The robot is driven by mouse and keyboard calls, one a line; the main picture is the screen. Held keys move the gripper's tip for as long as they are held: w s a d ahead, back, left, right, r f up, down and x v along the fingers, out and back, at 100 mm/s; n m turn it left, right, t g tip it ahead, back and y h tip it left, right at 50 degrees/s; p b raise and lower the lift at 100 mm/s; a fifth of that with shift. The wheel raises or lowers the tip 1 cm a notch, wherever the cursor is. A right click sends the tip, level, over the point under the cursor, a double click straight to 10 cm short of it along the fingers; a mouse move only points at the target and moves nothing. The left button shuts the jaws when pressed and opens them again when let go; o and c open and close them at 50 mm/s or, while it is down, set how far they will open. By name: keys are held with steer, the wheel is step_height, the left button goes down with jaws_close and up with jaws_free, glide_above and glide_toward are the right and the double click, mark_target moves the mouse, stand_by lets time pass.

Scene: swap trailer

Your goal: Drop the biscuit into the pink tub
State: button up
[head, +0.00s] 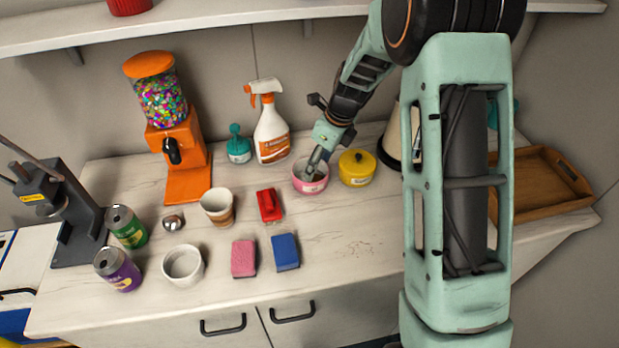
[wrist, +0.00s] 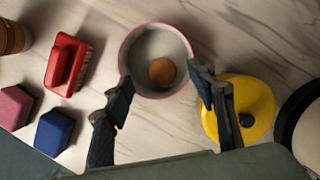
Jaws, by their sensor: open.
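The pink tub (head: 296,182) stands on the counter, left of a yellow lidded pot, and is open at the top. In the wrist view the tub (wrist: 135,42) shows a pink rim and a grey inside. The round brown biscuit (wrist: 162,71) lies inside the tub on its floor, touching neither finger. My gripper (wrist: 160,87) is open, its two fingers apart on either side of the tub's near part. In the head view my gripper (head: 313,168) is over the tub and hides part of its inside; the biscuit cannot be made out there.
The yellow pot (head: 357,168) stands close to the tub's right. A red brush (head: 269,205), a pink sponge (head: 243,258) and a blue sponge (head: 285,252) lie nearer the front. A spray bottle (head: 271,130) stands behind. The counter's front right is clear apart from crumbs.

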steer(key=v, duration=1.2)
